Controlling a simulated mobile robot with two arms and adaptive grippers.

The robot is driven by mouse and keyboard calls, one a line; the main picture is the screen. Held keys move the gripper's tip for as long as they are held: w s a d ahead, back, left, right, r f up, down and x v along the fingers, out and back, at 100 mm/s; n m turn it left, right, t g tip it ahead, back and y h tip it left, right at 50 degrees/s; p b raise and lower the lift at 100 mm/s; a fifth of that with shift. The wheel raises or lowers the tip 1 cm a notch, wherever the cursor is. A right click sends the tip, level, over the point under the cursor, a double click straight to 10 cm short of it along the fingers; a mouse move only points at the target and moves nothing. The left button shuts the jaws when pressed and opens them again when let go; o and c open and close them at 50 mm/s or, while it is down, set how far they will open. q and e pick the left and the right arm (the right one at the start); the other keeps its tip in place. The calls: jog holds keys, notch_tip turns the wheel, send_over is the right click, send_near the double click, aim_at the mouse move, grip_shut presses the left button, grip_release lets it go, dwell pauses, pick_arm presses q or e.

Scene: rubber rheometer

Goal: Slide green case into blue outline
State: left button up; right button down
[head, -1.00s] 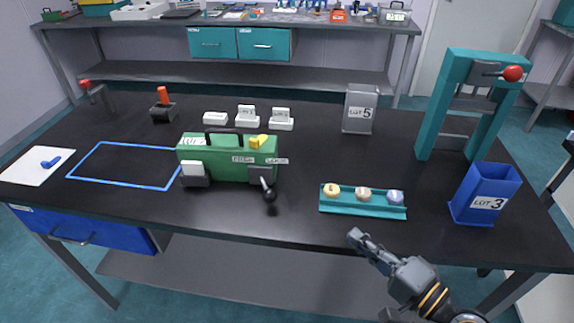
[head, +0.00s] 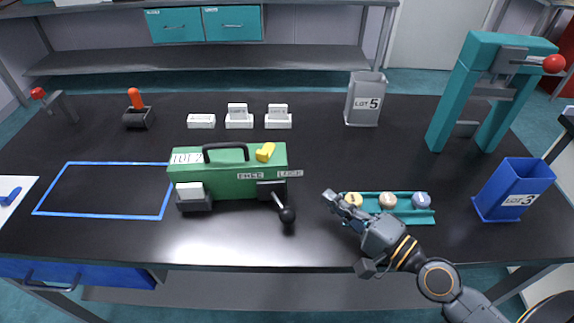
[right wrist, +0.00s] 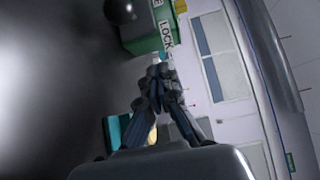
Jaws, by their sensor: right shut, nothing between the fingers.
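The green case (head: 225,178) stands on the black table, just right of the blue outline (head: 105,190). It has a black handle on top, a yellow piece, a LOT 2 label, FREE and LOCK labels, and a black-knobbed lever at its front right. The blue outline is empty inside. In the right wrist view the shut fingers (right wrist: 158,66) point toward the green case (right wrist: 143,38). My left gripper is not in view.
The teal tray (head: 408,217) with several round pieces lies beside my right gripper. A blue LOT 3 bin (head: 510,185), a grey LOT 5 bin (head: 364,100) and a teal press (head: 455,100) stand at the right. White label blocks (head: 239,118) are behind the case.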

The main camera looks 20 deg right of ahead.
jog(key=p+x, duration=0.1)
jog(key=x, duration=0.1)
jog(key=r+p+x, duration=0.1)
jog(key=p+x, duration=0.1)
jog(key=x, duration=0.1)
jog(key=p+x, duration=0.1)
jog(key=x, duration=0.2)
jog(key=shift+f+p, duration=0.35)
jog(key=shift+w+a+f, duration=0.1)
jog(key=shift+w+a, duration=0.1)
jog(key=shift+w, duration=0.2)
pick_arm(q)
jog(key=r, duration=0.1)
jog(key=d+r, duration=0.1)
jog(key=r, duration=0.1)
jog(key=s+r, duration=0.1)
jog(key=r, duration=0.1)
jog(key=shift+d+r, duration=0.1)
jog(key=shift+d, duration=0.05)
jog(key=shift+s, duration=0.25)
